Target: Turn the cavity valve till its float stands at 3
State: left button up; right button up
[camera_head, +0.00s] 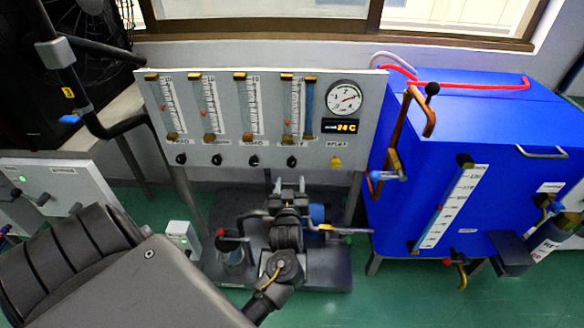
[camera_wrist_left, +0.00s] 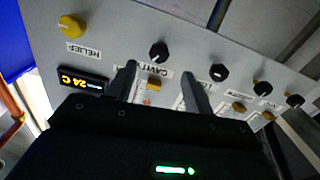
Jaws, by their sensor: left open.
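The cavity valve (camera_head: 291,162) is a small black knob under the fourth flow tube on the grey panel. It also shows in the left wrist view as the black knob (camera_wrist_left: 160,50) above the CAVITY label (camera_wrist_left: 153,70). The cavity flow tube (camera_head: 291,108) has a scale, but its float is too small to read. My left gripper (camera_head: 289,182) is open and empty just below the cavity valve in the head view. In the left wrist view its two fingers (camera_wrist_left: 159,72) stand apart, with the knob beyond their tips, roughly between them. My right gripper is not in view.
A yellow relief knob (camera_head: 336,163) sits right of the cavity valve, and another black knob (camera_head: 253,161) sits to its left. A round gauge (camera_head: 344,97) and a display (camera_head: 340,127) are above. A blue tank (camera_head: 470,130) with copper pipes stands at right.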

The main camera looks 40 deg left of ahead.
aim_at(292, 166)
pick_arm(q)
jog(key=b+x, duration=0.1)
jog(key=x, duration=0.7)
jog(key=shift+w+a, duration=0.15)
jog(key=shift+w, duration=0.05)
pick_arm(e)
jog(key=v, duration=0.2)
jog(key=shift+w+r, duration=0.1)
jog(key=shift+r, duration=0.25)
pick_arm(q)
jog(key=c, duration=1)
jog(key=shift+n+p, duration=0.3)
jog(key=shift+p, duration=0.1)
jog(key=o, duration=1)
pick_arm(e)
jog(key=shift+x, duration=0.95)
